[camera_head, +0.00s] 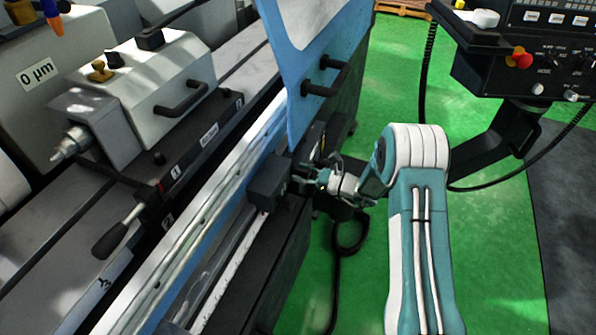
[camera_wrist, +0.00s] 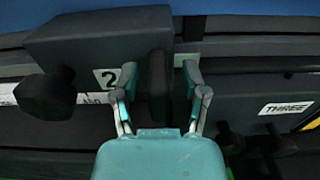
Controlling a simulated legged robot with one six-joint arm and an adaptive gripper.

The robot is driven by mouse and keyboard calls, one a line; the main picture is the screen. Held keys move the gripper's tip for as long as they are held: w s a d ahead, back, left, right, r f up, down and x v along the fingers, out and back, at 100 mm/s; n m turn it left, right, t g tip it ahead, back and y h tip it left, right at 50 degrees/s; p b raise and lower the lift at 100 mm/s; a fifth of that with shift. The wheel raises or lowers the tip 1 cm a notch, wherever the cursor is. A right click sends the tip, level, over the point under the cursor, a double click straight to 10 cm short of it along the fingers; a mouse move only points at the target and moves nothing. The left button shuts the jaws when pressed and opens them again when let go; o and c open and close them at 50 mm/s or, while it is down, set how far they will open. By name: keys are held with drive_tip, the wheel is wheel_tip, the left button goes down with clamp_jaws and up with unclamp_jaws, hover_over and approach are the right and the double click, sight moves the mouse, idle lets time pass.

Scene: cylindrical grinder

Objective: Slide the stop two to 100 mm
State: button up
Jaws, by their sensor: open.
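Stop two is a dark block with a white "2" label (camera_wrist: 108,77) and a round black knob (camera_wrist: 46,95) on its left in the wrist view. In the head view a dark block (camera_head: 268,181), which looks like this stop, sits on the rail at the machine's front. My gripper (camera_wrist: 159,78) is open, with a dark upright part (camera_wrist: 159,88) at the stop's right end between its fingers. I cannot tell if either finger touches it. In the head view my gripper (camera_head: 312,178) is just right of the block.
A dark block labelled "THREE" (camera_wrist: 284,108) stands right of my gripper in the wrist view. A white scale strip (camera_head: 216,286) runs along the front rail. The blue door (camera_head: 312,60) with black handles is above and behind. Green floor lies to the right.

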drive_tip(key=shift+w+a, duration=0.2)
drive_tip(key=shift+a, duration=0.3)
clamp_jaws()
drive_tip(key=shift+s, duration=0.1)
